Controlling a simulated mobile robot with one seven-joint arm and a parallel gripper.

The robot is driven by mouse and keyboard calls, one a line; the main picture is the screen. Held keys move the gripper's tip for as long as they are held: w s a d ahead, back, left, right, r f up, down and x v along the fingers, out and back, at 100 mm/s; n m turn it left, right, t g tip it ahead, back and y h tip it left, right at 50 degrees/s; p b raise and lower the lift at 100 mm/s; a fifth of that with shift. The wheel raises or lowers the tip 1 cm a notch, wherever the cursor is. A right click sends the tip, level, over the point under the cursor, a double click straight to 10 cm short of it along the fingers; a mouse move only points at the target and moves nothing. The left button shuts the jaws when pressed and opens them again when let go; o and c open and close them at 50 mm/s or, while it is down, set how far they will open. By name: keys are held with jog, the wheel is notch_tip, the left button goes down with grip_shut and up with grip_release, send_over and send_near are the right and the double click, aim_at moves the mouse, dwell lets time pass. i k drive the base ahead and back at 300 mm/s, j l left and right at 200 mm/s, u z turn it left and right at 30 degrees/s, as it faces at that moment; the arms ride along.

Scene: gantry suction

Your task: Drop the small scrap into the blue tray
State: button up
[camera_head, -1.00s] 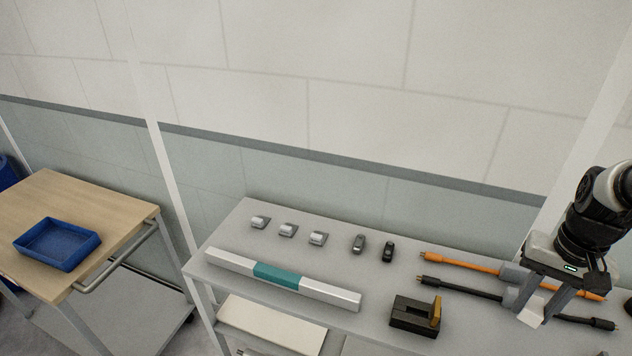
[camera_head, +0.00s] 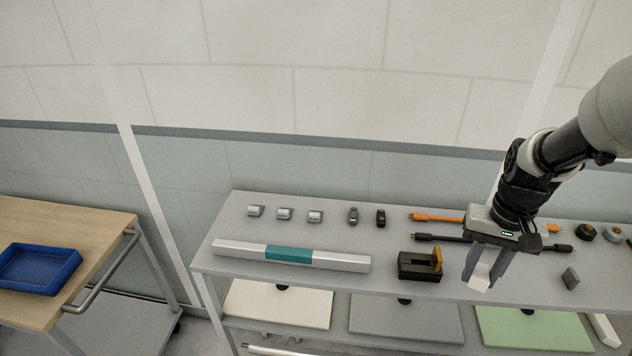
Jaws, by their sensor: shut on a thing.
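My gripper (camera_head: 482,282) is at the right, above the front part of the grey shelf top. It points down and is shut on a small whitish scrap (camera_head: 481,275) between its fingertips. The blue tray (camera_head: 72,273) lies on the wooden-topped cart at the far left, well away from my gripper. The part of the tray floor that shows is empty. The tray is cut slightly by the left picture edge.
The grey shelf (camera_head: 216,262) holds a silver bar with a teal middle (camera_head: 288,253), a black block with an orange lever (camera_head: 418,265), several small metal parts and orange (camera_head: 432,217) and black cables. A gap separates it from the wooden cart (camera_head: 100,232).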

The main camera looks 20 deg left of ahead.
aim_at(46, 273)
jog(key=k+j, duration=0.25)
jog(key=j, duration=0.15)
jog(key=k+j, duration=0.25)
jog(key=j, duration=0.15)
jog(key=k+j, duration=0.15)
jog(key=j, duration=0.2)
jog(key=k+j+u, duration=0.1)
jog(key=j, duration=0.25)
jog(key=k+j, duration=0.15)
jog(key=j, duration=0.2)
jog(key=k+j+u, duration=0.1)
jog(key=j, duration=0.25)
jog(key=k+j, duration=0.15)
jog(key=j, duration=0.25)
jog(key=k+j+u, duration=0.1)
jog(key=j, duration=0.85)
jog(key=i+j, duration=0.1)
jog(key=j, duration=0.2)
jog(key=i+j, duration=0.15)
jog(key=j, duration=0.2)
jog(key=i+j+u, duration=0.1)
jog(key=j, duration=0.2)
jog(key=i+j, duration=0.2)
jog(key=i, duration=0.05)
